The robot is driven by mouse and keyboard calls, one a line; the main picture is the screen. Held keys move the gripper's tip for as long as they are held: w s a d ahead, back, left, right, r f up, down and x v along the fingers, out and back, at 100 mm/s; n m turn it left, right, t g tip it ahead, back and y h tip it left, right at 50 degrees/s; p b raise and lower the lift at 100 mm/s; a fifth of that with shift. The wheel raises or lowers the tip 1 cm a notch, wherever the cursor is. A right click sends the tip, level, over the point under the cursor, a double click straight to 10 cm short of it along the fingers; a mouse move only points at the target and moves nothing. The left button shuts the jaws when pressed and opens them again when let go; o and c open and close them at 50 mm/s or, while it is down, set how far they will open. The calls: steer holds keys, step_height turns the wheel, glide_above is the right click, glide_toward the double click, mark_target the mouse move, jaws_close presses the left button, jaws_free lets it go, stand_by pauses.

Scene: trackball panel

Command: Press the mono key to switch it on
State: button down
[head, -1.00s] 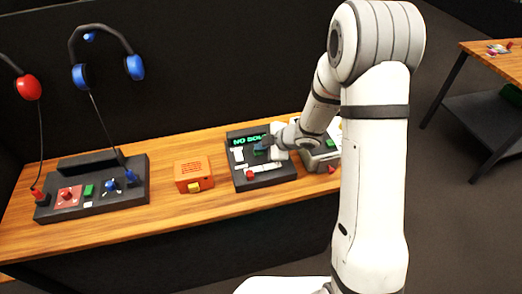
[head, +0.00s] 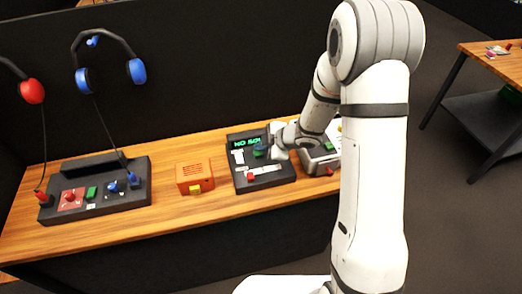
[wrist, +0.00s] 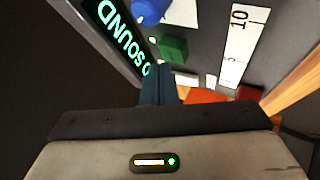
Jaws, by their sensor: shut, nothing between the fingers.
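The dark trackball panel (head: 240,180) lies on the wooden bench, with a green lit display (head: 246,142) reading "NO SO..." partly covered by my arm. No mono label is readable, so I cannot tell which key is the mono key. My gripper (wrist: 160,72) is shut and empty, its dark fingertips close beside the green key. I cannot tell whether they touch the panel.
A red slider knob (head: 250,175) sits at the panel's front. An orange box (head: 195,177) stands left of the panel, and a grey device (head: 318,162) stands close on its right. A console (head: 128,198) with headphones (head: 84,80) is further left. Bare bench lies between console and orange box.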

mark_target(262, 153)
steer(key=shift+r+p, duration=2.25)
steer(key=shift+r, duration=0.45)
steer(key=shift+f, duration=0.1)
steer(key=shift+d+r, duration=0.15)
steer(key=shift+r, duration=0.05)
steer(key=s+d+r+m+t+h, duration=0.3)
steer(key=d+r+m+h, duration=0.6)
steer(key=d+r, duration=0.6)
steer(key=s+r+m+g, duration=0.2)
steer(key=s+m, duration=0.3)
steer(key=s, duration=0.6)
steer(key=s+r+m+g+y, duration=0.1)
steer(key=s+m, duration=0.5)
steer(key=s, duration=0.6)
step_height(262, 153, up, 3)
steer(key=shift+d+f+m+g, duration=0.1)
steer(key=shift+d+m+g, duration=0.25)
steer(key=shift+g, duration=0.35)
